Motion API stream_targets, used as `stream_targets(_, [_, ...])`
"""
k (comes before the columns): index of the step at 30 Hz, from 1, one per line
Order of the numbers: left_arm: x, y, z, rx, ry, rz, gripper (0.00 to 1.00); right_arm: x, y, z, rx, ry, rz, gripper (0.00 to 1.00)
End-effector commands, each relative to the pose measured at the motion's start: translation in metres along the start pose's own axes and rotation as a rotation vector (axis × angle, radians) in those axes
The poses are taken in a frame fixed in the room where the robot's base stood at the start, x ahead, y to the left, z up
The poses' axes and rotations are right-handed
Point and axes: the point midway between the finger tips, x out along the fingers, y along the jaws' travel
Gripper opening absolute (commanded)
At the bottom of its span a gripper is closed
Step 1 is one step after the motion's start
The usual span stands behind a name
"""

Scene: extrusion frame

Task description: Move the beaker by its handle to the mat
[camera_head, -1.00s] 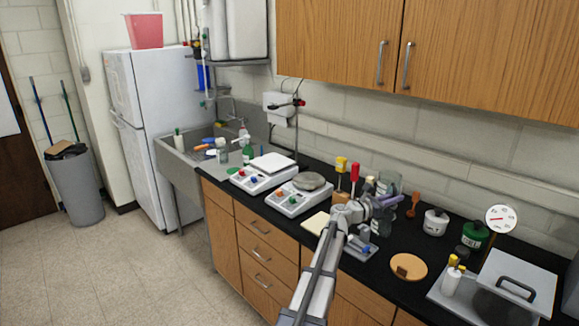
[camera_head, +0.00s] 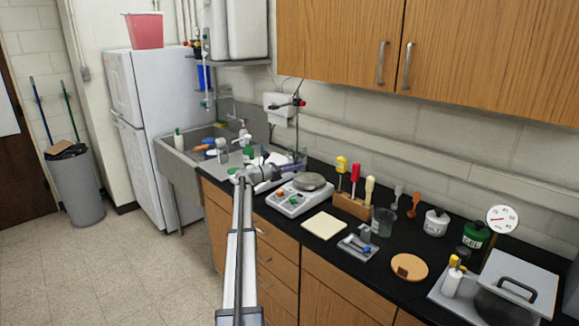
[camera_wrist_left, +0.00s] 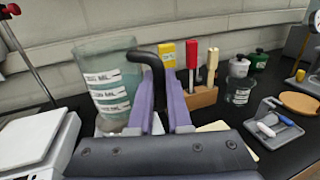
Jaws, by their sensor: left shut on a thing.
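The beaker (camera_wrist_left: 108,85) is a clear, greenish glass with white volume labels, at the left of the left wrist view. Its black handle (camera_wrist_left: 150,60) is between the purple fingers of my left gripper (camera_wrist_left: 160,88), which is shut on it. The beaker looks nearly upright; its base is partly hidden. In the head view my left gripper (camera_head: 292,172) is over the back left of the counter, by the scales, and the beaker is hard to make out there. A cream square mat (camera_head: 324,225) lies flat and bare near the counter's front edge. My right gripper is not in view.
A wooden tool block (camera_head: 352,206), small glass (camera_head: 383,222), grey tray (camera_head: 358,247) and round tan disc (camera_head: 409,267) stand to the right.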

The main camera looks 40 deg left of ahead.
Motion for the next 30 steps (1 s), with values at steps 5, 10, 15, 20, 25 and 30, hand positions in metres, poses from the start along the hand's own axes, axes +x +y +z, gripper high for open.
stream_targets(5, [-0.016, 0.019, 0.000, 0.000, -0.001, 0.000, 0.00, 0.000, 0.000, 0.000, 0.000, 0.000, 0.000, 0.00])
stream_targets(10, [-0.019, 0.021, 0.000, 0.000, -0.001, -0.001, 0.00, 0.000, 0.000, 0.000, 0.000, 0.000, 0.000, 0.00])
stream_targets(15, [-0.018, 0.017, 0.000, 0.000, -0.001, -0.001, 0.00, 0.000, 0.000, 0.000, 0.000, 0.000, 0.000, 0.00])
stream_targets(20, [-0.016, 0.009, 0.000, 0.000, -0.001, -0.001, 0.00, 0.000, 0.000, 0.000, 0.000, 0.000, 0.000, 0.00])
stream_targets(25, [-0.012, -0.001, 0.000, 0.000, -0.001, -0.002, 0.00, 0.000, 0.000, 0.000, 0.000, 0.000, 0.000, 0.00])
stream_targets(30, [-0.008, -0.012, 0.001, 0.000, -0.001, -0.002, 0.00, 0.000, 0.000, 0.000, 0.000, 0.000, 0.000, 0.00])
